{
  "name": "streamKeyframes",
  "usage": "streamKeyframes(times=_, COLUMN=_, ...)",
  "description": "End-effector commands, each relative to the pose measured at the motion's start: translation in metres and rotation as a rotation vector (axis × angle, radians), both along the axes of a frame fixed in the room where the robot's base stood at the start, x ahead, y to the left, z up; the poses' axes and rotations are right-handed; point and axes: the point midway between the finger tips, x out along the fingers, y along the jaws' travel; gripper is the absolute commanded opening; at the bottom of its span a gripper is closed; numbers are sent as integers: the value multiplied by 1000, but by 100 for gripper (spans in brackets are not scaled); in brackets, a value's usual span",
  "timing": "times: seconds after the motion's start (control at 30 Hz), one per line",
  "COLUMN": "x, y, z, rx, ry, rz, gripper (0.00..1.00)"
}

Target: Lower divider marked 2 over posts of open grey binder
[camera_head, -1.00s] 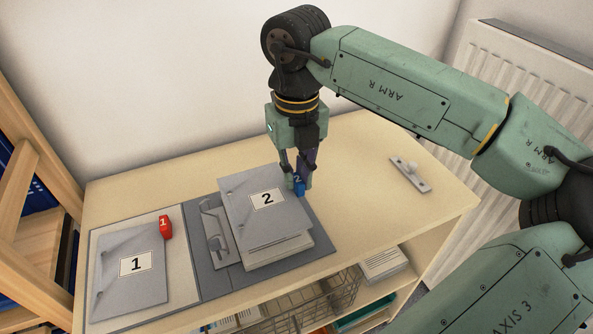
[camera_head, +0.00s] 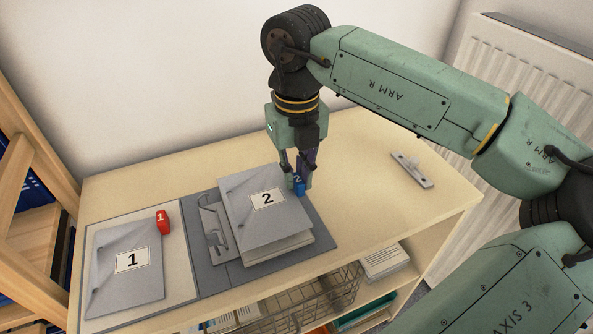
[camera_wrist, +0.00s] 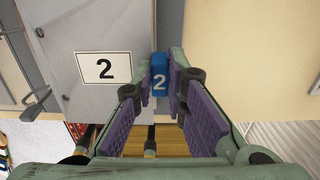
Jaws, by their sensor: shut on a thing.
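The grey divider marked 2 (camera_head: 262,218) is over the right side of the open grey binder (camera_head: 213,280), above a stack of pages (camera_head: 285,245). It lies nearly flat, close above the stack; whether it touches cannot be told. Its blue tab (camera_head: 300,188) is between the fingers of my gripper (camera_head: 302,183), which is shut on it. The tab also shows in the wrist view (camera_wrist: 159,76). The binder's metal posts (camera_head: 212,228) rise beside the divider's left edge. Whether its holes line up with them is unclear.
A metal bar fitting (camera_head: 411,170) lies at the right of the wooden top. A wire basket (camera_head: 318,300) is below.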

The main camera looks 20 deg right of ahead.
Motion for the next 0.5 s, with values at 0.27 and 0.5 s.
streamKeyframes(times=0.27, x=0, y=0, z=-6, rx=0, ry=0, rz=0, gripper=0)
streamKeyframes(times=0.5, x=0, y=0, z=-10, rx=0, ry=0, rz=0, gripper=0)
